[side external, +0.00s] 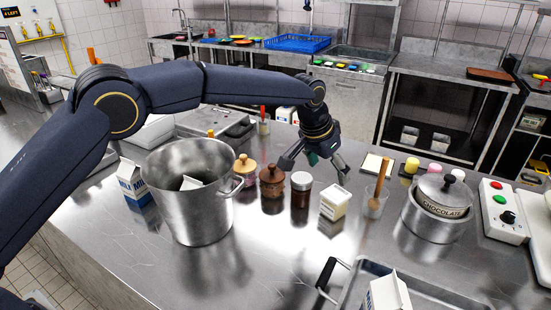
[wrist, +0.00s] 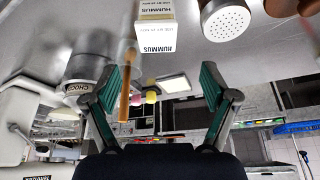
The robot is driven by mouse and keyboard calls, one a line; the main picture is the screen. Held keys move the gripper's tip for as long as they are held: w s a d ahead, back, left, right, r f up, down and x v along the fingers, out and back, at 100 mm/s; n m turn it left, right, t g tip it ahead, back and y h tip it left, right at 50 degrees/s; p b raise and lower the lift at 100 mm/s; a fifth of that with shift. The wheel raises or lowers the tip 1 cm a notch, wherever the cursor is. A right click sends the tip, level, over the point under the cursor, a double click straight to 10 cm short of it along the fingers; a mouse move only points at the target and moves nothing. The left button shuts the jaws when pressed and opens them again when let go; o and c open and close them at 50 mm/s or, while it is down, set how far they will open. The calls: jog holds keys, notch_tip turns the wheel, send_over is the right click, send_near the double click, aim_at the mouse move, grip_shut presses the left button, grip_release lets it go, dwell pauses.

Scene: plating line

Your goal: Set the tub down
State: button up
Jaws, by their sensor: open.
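The tub (side external: 335,201) is a small white and cream box-like container. In the wrist view, which looks inverted, the tub (wrist: 156,38) shows a HUMMUS label at the top centre, beyond my fingertips. My gripper (side external: 315,172) is open, with its fingers spread behind and above the tub in the side view. In the wrist view my gripper (wrist: 160,73) has both green-padded fingers wide apart with nothing held between them. The tub is apart from the fingers.
A glass with a wooden spoon (side external: 374,203) and a chocolate pot (side external: 437,214) stand right. A metal tray (side external: 350,290) is in front. Bare counter lies between.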

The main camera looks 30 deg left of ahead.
jog(key=s+a+r+n, duration=0.2)
jog(key=s+a+r, duration=1.25)
jog(key=a, duration=0.35)
jog(key=s+a+f, duration=0.1)
jog(key=s+a, duration=0.2)
jog(key=s, duration=0.4)
jog(key=s+a+f+n+t+y, duration=0.1)
jog(key=s+a+f, duration=0.1)
jog(key=s, duration=0.6)
jog(key=s+a+f+n, duration=0.1)
jog(key=s+a, duration=0.4)
jog(key=s, duration=0.3)
jog(key=shift+f+y, duration=0.2)
jog(key=shift+y, duration=0.2)
